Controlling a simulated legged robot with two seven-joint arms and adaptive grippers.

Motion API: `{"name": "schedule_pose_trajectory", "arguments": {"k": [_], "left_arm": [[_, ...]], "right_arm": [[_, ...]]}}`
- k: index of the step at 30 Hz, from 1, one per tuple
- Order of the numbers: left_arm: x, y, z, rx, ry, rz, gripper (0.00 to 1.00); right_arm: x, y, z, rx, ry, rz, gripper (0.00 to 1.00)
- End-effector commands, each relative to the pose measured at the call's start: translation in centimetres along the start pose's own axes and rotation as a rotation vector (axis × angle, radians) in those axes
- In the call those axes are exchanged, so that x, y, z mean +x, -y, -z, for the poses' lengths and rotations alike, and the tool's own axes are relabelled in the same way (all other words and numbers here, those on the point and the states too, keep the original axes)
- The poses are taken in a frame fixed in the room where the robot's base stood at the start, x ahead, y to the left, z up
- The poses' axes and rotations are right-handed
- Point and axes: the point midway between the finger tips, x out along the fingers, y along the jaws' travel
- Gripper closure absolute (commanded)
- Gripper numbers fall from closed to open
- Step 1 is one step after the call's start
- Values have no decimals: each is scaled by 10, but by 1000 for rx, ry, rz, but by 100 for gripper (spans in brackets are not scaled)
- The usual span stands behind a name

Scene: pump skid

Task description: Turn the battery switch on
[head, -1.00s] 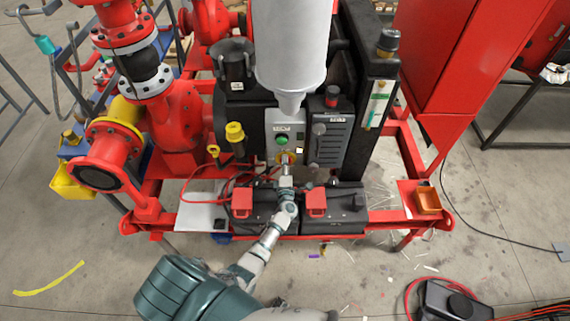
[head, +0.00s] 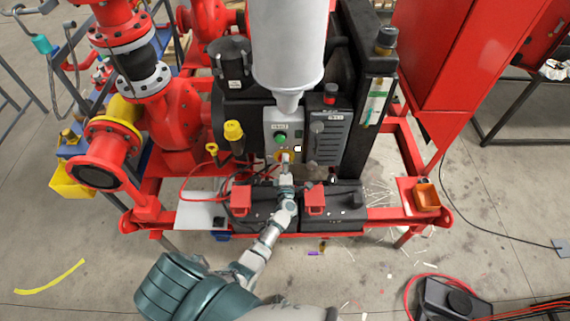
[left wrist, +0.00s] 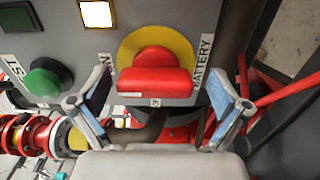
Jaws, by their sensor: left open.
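The battery switch is a red handle (left wrist: 155,82) on a yellow round plate (left wrist: 184,48), labelled BATTERY, on a grey panel. In the left wrist view the handle lies about level, between the two fingers of my left gripper (left wrist: 160,108). The fingers stand apart on either side, and I see no contact with the handle. In the head view my left gripper (head: 286,172) is in front of the yellow plate (head: 277,156) and hides most of the switch. My right gripper is not in view.
A green button (left wrist: 43,83) and a lit white lamp (left wrist: 97,13) sit on the panel near the switch. Red cables (head: 195,178) run left of the panel.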

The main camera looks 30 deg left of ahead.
Motion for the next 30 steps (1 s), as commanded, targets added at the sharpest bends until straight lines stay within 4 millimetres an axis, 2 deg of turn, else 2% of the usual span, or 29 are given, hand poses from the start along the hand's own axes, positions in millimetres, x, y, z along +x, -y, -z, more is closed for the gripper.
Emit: {"name": "schedule_pose_trajectory", "arguments": {"k": [5,8,15,21,25,30], "left_arm": [[-4,0,1,-1,-1,-1,0],[-15,0,0,-3,-1,0,0],[-68,2,0,-1,-1,2,0],[-104,2,-2,1,0,2,0],[-116,2,-2,1,0,2,0],[-119,1,-2,1,0,0,0]], "right_arm": [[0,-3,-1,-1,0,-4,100],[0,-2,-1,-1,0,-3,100],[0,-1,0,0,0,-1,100],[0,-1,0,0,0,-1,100],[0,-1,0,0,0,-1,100],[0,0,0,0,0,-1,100]]}}
